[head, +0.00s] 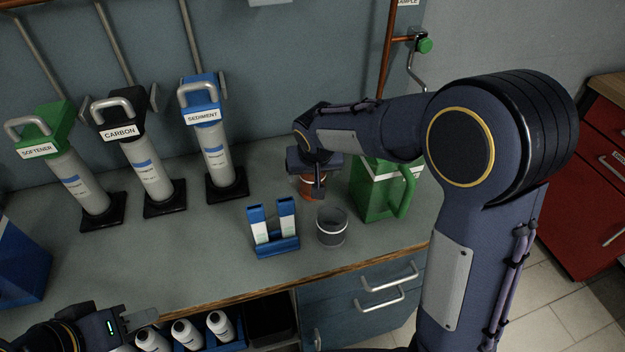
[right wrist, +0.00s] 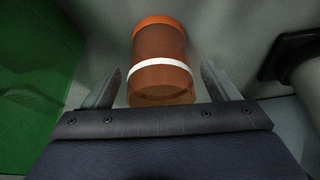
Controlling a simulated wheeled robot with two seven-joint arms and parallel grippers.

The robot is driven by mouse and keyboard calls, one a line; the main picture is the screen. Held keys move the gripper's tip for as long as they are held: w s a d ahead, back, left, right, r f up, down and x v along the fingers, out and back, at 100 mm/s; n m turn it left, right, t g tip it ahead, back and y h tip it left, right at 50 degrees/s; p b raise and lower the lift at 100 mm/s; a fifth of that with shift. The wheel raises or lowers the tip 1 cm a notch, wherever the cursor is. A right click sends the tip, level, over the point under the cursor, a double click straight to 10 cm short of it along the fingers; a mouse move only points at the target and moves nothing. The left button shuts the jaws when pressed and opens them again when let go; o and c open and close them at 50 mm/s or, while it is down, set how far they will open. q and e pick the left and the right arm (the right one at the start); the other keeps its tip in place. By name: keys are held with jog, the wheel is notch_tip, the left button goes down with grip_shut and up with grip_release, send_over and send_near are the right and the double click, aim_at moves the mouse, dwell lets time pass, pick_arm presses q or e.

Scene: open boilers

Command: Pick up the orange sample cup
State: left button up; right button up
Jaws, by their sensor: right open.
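The orange sample cup (right wrist: 158,62) fills the middle of the right wrist view, an orange cylinder with a brighter rim and a white band. In the head view the cup (head: 308,189) stands on the counter, partly hidden by my right gripper (head: 317,190). My right gripper (right wrist: 160,88) is open, with one finger on each side of the cup's near end. Gaps show between the fingers and the cup, so it is not gripped. My left gripper (head: 140,318) is at the lower left of the head view, far from the cup; its fingers are not clear.
A green container (head: 376,190) stands just right of the cup. A clear grey cup (head: 331,228) and a blue holder (head: 273,245) stand in front. Softener (head: 75,180), carbon (head: 150,170) and sediment (head: 214,150) cylinders stand left. The counter's left middle (head: 165,245) is clear.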

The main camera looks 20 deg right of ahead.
jog(key=c, duration=1.1)
jog(key=shift+o, duration=0.2)
